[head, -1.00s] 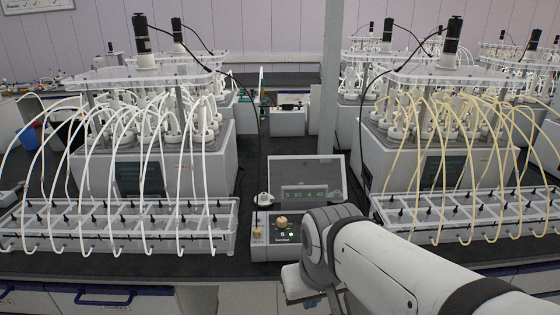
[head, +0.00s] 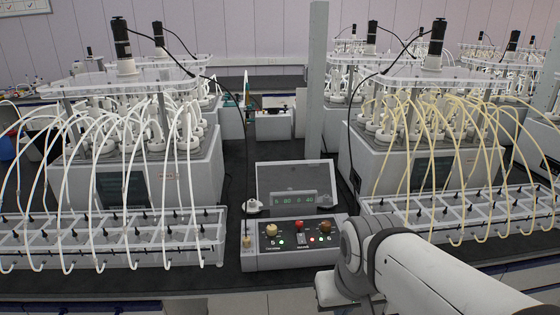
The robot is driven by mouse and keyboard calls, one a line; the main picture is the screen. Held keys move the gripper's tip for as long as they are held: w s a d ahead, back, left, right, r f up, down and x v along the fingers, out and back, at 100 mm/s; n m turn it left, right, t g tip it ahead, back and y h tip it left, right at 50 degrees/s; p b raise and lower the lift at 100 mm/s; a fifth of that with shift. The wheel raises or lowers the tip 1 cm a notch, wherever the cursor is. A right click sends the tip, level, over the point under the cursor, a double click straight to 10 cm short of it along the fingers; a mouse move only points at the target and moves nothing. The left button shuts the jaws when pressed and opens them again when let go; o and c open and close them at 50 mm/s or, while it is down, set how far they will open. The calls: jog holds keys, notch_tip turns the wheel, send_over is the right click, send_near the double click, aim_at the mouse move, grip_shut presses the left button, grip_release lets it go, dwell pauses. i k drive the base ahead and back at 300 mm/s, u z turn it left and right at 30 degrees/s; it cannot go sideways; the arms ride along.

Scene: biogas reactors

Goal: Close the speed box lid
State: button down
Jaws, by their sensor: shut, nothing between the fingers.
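The speed box (head: 292,260) sits at the front middle of the dark bench. Its top carries a tan, a red and a brown knob, several small lights, and a raised display with green digits. Its lid (head: 325,174), a greyish see-through panel with a pale rim, stands up open at the back of the box, behind the display. My arm reaches in from the lower right, and its near joint is just right of the box's front right corner. My gripper's fingers do not show.
Reactor units with trays of white tubes (head: 130,255) and yellowish tubes (head: 480,215) flank the box closely. A small white knob-like piece (head: 254,206) and a thin black cable are at the lid's left. A grey post (head: 316,80) stands behind. Air above the box is clear.

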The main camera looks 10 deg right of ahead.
aim_at(292, 170)
jog(key=u, duration=0.05)
jog(key=i, duration=1)
jog(key=z, duration=0.05)
